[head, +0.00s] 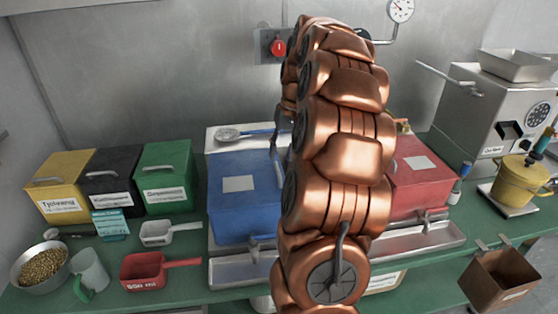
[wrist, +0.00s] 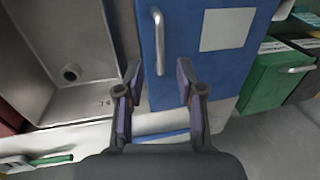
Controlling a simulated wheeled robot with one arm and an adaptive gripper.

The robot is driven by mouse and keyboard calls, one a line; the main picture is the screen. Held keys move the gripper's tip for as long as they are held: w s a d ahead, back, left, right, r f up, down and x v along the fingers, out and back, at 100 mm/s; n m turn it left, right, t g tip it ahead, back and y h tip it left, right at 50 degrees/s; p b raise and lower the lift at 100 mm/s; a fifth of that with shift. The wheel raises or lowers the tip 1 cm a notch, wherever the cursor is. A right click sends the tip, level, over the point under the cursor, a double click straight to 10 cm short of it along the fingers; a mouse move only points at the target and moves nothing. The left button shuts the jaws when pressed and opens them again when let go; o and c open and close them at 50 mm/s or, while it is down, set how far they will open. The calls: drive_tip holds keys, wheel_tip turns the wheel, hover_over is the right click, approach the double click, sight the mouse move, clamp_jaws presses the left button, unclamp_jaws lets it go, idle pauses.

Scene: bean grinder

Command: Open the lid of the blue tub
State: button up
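The blue tub (head: 245,200) stands left of my copper arm in the head view, with a white label on its blue face. My arm hides its right part. In the wrist view the blue lid (wrist: 185,60) fills the upper middle, with a pale bar handle (wrist: 158,35) near its left edge. My gripper (wrist: 157,78) is open and empty over the near end of the lid. The handle is ahead of the fingertips, lined up with the gap between them; no contact shows. My arm largely hides the gripper in the head view.
A metal spoon (head: 230,133) lies on the white ledge behind the blue tub. A green tub (head: 166,170) is to its left and a red tub (head: 422,172) to its right. A steel sink (wrist: 75,70) lies beside the lid in the wrist view.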

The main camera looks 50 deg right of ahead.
sight(278, 167)
drive_tip(key=shift+w+a+f+p, duration=0.1)
drive_tip(key=shift+a+f+p, duration=0.15)
drive_tip(key=shift+f, duration=0.7)
drive_tip(key=shift+w+a+f+p, duration=0.1)
drive_tip(key=shift+f+p, duration=0.1)
drive_tip(key=shift+f, duration=0.75)
clamp_jaws()
